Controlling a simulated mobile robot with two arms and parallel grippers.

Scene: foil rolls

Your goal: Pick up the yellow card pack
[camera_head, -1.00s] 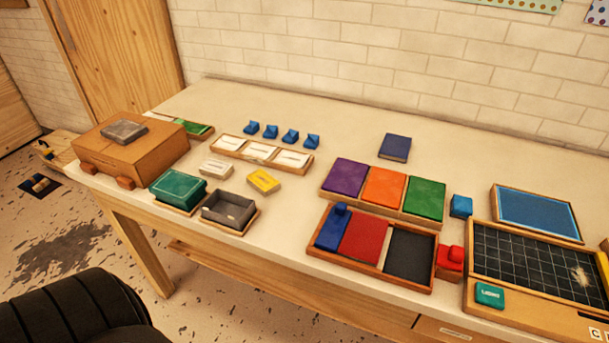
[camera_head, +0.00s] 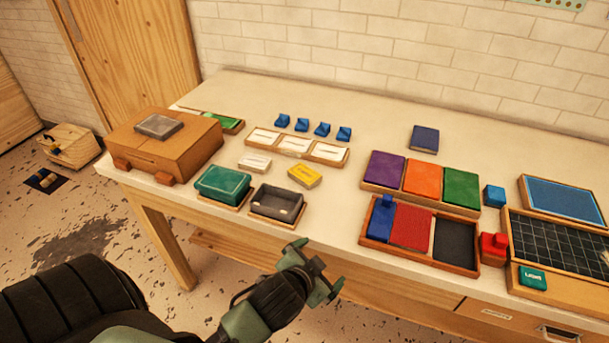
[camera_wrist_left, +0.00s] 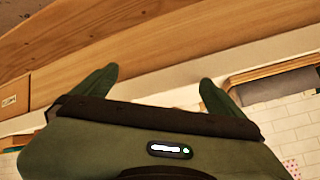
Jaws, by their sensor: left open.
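The yellow card pack (camera_head: 305,175) lies flat on the white tabletop, right of a white card pack (camera_head: 254,162) and behind the open grey box. My left gripper (camera_head: 318,267) is in front of the table's front edge, nearer to me than the pack and apart from it. It is open and empty. In the left wrist view its two green fingers (camera_wrist_left: 157,88) are spread, with the wooden table front beyond them. The yellow pack does not show in that view. My right gripper is not in view.
The grey open box (camera_head: 277,203) and green box (camera_head: 222,185) stand at the front edge. A tray of white cards (camera_head: 263,149) is behind the pack. A tray with coloured blocks (camera_head: 421,249) is to the right. Clear tabletop lies between the pack and this tray.

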